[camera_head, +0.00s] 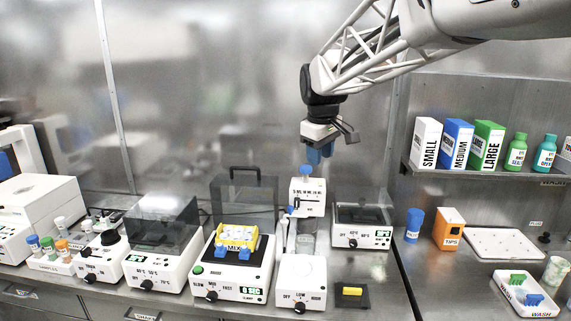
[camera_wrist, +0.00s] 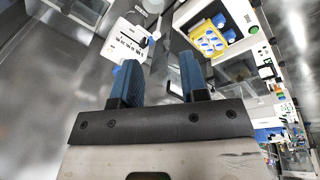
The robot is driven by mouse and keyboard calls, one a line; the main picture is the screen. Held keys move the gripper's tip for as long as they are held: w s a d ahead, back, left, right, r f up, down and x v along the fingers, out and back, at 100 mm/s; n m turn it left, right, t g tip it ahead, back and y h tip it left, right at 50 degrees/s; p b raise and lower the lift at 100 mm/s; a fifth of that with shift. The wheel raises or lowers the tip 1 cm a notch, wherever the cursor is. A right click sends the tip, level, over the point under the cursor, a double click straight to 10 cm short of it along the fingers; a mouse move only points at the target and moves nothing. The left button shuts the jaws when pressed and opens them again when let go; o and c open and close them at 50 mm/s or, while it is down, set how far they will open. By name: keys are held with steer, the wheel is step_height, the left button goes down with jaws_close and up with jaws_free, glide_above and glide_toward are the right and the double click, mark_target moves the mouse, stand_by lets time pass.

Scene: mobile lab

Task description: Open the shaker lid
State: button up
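The shaker (camera_head: 225,280) is a white box with a green button, a SLOW–FAST knob and a small display, at the middle of the bench. A yellow rack (camera_head: 236,240) with blue parts sits on its top and looks uncovered. The shaker lid (camera_head: 244,203), a dark see-through panel with a black handle, stands upright behind the rack. My gripper (camera_head: 318,155) hangs to the right of and higher than the lid, touching nothing. In the wrist view its blue fingers (camera_wrist: 160,75) are apart with nothing between them; the shaker (camera_wrist: 228,62) with its yellow rack (camera_wrist: 209,38) shows upper right.
A white device with a blue knob (camera_head: 307,195) stands below my gripper. A lidded heater (camera_head: 362,227) is to its right, and another box with a clear cover (camera_head: 160,250) is left of the shaker. A shelf (camera_head: 500,178) with boxes and bottles is at right. The air around my gripper is free.

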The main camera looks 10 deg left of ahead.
steer(key=w+a+f+n, duration=0.2)
steer(key=w+a+n, duration=0.1)
steer(key=w+a, duration=0.7)
steer(key=w+a+f+n, duration=0.3)
steer(key=w+a, duration=0.8)
steer(key=a, duration=0.4)
steer(key=shift+a+f+n, duration=0.25)
steer(key=shift+a+n, duration=0.15)
steer(key=shift+n, duration=0.4)
steer(key=shift+w+f, duration=0.2)
steer(key=shift+f, duration=1.1)
steer(key=shift+w+f, duration=0.25)
steer(key=shift+f, duration=1)
steer(key=shift+w+f, duration=0.2)
steer(key=shift+f, duration=1.1)
jaws_close()
